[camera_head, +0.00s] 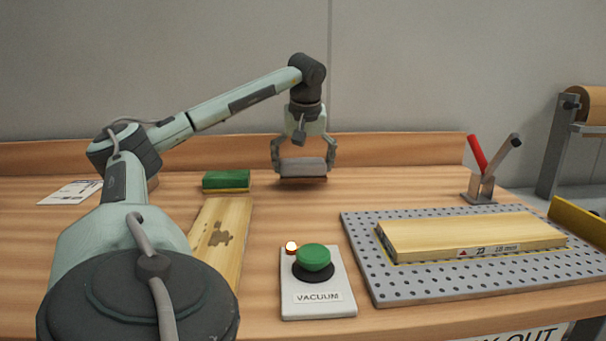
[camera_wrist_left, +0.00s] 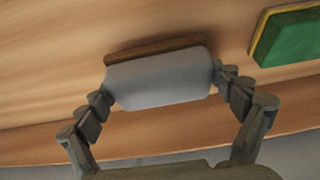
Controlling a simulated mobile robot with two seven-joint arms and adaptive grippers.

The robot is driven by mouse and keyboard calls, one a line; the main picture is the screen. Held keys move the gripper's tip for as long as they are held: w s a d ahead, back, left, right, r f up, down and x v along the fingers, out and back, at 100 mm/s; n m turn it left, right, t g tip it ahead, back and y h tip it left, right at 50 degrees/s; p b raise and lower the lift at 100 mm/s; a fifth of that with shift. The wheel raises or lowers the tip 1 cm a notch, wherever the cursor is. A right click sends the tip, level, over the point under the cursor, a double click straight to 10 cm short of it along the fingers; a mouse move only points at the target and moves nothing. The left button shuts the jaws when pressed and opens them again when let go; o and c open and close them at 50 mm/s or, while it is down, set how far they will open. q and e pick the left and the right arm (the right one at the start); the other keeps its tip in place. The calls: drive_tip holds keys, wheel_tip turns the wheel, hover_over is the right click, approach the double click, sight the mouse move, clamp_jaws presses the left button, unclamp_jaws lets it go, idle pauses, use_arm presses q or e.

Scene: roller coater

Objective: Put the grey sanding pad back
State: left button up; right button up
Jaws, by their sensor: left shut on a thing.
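The grey sanding pad (camera_head: 303,167) is at the back of the wooden bench, in the middle of the head view. My left gripper (camera_head: 304,160) points down over it, with one finger on each side, shut on the pad. In the left wrist view the pad (camera_wrist_left: 160,80) sits between the two fingertips (camera_wrist_left: 162,84), with a brown strip along its far edge. I cannot tell whether the pad touches the bench. A green sanding pad (camera_head: 227,180) lies to the left of it and also shows in the left wrist view (camera_wrist_left: 290,38). My right gripper is not in view.
A stained board (camera_head: 222,240) lies front left. A vacuum box (camera_head: 318,297) with a green button (camera_head: 314,257) and lit lamp (camera_head: 291,246) stands in the middle. A perforated plate (camera_head: 365,262) carries a board (camera_head: 470,237) at right. Behind is a red-handled lever (camera_head: 477,153). A raised ledge (camera_head: 400,146) runs along the back.

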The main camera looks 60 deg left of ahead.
use_arm(q)
drive_tip(key=shift+f, duration=0.9)
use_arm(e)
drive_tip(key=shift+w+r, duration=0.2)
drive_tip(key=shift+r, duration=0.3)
use_arm(q)
drive_tip(key=shift+f, duration=0.2)
drive_tip(key=o, duration=0.8)
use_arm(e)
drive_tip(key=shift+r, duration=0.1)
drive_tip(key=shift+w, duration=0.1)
use_arm(q)
drive_tip(key=shift+r, duration=0.1)
